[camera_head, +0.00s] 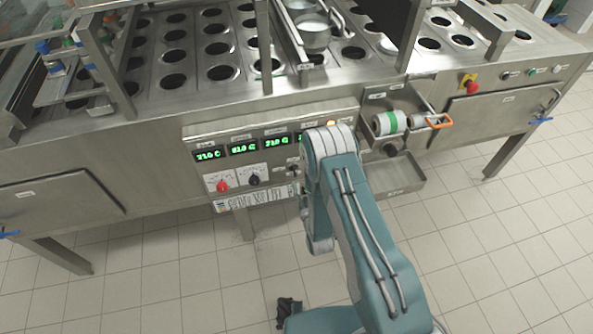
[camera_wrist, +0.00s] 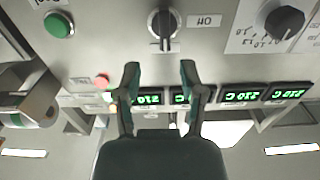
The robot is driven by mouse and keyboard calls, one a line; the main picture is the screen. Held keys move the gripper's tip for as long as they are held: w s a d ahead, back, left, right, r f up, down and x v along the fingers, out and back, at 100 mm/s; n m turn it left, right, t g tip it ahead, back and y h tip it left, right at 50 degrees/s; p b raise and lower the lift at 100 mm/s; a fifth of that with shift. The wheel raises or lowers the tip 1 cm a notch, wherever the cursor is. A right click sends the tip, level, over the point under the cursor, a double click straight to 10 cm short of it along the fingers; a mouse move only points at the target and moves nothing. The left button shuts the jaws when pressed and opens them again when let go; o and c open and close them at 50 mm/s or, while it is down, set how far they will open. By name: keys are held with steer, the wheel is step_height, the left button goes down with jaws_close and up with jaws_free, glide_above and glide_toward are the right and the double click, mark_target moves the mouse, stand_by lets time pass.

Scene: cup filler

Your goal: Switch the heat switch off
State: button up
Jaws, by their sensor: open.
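A black rotary switch (camera_wrist: 163,27) with a light pointer bar sits on the steel control panel, in the top middle of the wrist view. Its pointer runs up and down in that picture, and an upside-down small label is beside it. I take it as the heat switch. My gripper (camera_wrist: 160,82) is open and empty, its two dark fingers pointing toward the switch with a gap before it. In the head view the switch (camera_head: 293,166) shows small at the left edge of my arm, which hides my gripper and part of the panel.
A black dial (camera_wrist: 285,22) is right of the switch and a green button (camera_wrist: 58,25) is left of it. Green digital displays (camera_head: 243,147) sit above the dials. A red knob (camera_head: 222,186) is further left. A roll holder (camera_head: 392,122) and tray (camera_head: 400,178) jut out right of my arm.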

mark_target(295, 172)
steer(key=x, duration=0.3)
steer(key=a+x, duration=0.1)
steer(key=x, duration=0.1)
steer(key=shift+w+a, duration=0.1)
steer(key=shift+w, duration=0.5)
steer(key=shift+d, duration=0.25)
steer(key=shift+a, duration=0.1)
jaws_close()
steer(key=shift+a, duration=0.1)
